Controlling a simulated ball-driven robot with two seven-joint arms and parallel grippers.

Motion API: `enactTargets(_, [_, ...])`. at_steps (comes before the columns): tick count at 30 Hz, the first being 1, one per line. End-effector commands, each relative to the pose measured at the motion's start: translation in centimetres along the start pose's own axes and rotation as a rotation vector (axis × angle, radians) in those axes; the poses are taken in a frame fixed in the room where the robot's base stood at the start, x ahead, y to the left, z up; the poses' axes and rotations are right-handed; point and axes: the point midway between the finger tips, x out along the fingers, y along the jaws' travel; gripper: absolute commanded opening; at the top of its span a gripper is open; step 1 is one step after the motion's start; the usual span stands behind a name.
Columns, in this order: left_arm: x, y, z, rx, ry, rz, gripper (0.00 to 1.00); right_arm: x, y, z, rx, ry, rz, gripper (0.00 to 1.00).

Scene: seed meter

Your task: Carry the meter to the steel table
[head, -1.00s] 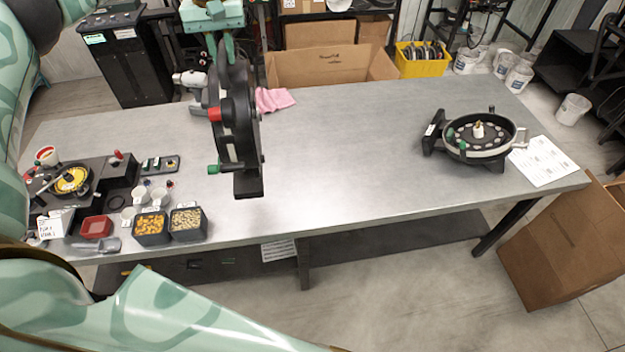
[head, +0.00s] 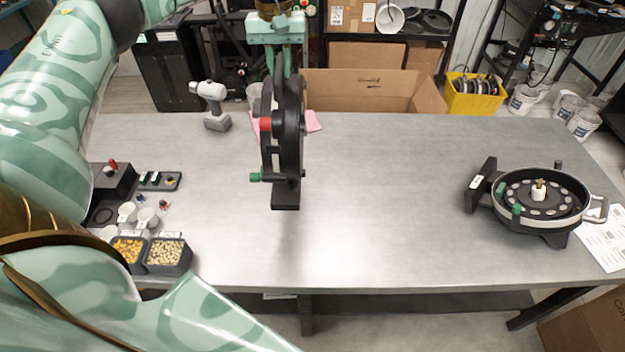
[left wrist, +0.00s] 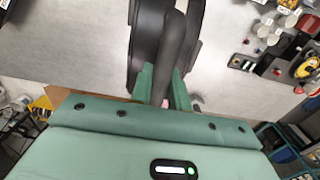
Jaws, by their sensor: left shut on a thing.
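The black seed meter (head: 290,130), with a red part and a green knob on its left side, hangs upright over the steel table (head: 390,175). My left gripper (head: 280,62) comes down on it from above and is shut on its upper part. In the left wrist view the gripper's green fingers (left wrist: 163,85) close around the meter's black handle (left wrist: 175,45). The meter's lower foot looks a little above the table, with a faint shadow below. My right gripper is not in view.
A second round black meter (head: 540,198) sits at the table's right, beside a paper sheet (head: 605,240). Bins of seeds (head: 168,256) and cups stand at the left. A grey drill (head: 212,105) stands at the back left. The middle of the table is clear.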

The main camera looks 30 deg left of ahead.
Motion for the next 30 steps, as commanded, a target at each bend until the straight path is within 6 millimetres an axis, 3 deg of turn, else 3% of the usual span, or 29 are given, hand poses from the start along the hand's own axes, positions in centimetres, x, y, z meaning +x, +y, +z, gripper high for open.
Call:
enactTargets(5, [-0.1, 0.2, 0.1, 0.001, 0.003, 0.005, 0.00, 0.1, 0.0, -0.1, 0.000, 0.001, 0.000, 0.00])
enactTargets(11, [0.9, 1.5, 2.1, 0.005, 0.002, 0.005, 0.00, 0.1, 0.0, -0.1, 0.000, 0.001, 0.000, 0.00])
enactTargets(21, [3.8, 5.1, 7.6, 0.005, 0.001, 0.005, 0.00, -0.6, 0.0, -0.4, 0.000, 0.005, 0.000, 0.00])
enactTargets(30, [8.0, 7.0, 10.4, 0.002, 0.001, 0.005, 0.00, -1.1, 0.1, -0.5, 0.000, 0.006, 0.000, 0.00])
